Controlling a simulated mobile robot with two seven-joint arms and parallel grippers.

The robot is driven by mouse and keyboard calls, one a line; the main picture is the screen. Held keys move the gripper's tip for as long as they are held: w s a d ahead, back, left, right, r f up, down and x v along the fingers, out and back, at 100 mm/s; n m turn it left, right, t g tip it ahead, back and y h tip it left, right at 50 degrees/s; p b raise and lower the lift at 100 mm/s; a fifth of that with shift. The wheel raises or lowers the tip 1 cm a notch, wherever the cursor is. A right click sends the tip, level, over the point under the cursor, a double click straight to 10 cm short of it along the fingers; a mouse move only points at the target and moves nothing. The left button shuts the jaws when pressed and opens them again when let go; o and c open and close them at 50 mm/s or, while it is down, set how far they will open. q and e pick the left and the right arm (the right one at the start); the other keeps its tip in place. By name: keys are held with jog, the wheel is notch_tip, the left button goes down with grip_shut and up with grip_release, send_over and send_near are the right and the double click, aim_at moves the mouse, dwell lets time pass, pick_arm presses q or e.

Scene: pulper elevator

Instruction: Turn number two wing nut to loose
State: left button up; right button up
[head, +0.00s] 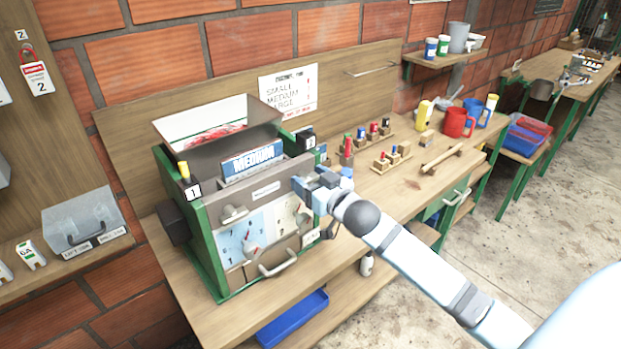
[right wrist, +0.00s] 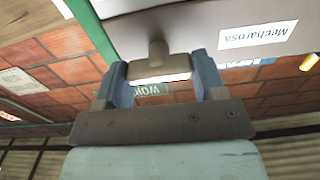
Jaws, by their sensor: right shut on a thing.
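The pulper (head: 290,244) is a green-framed machine on the bench with a brown front panel and an open hopper. A grey wing nut (head: 232,213) sits at the panel's upper left, below the tag marked 1 (head: 193,191). A tag marked 2 (head: 309,142) is at the upper right corner. My right gripper (head: 307,188) is at the panel's upper right and hides what it holds there. In the right wrist view, my right gripper (right wrist: 161,80) is shut on a grey wing nut (right wrist: 158,60), a wide bar on a short stem. My left gripper is not in view.
A blue MEDIUM plate (head: 253,160) stands behind the panel. Small coloured parts on wooden blocks (head: 391,158), a red mug (head: 456,123) and a blue mug (head: 477,112) are on the bench to the right. A blue tray (head: 292,318) is below the machine.

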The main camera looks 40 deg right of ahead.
jog(key=o, duration=0.9)
jog(key=shift+s+d+b, duration=0.2)
jog(key=shift+s+b, duration=0.25)
jog(key=shift+s, duration=1.85)
jog(key=shift+s+d+b, duration=0.15)
jog(key=shift+s+b, duration=0.35)
jog(key=shift+s, duration=1.8)
jog(key=shift+s+d+b, duration=0.2)
jog(key=shift+s+b, duration=0.25)
jog(key=shift+s, duration=1.85)
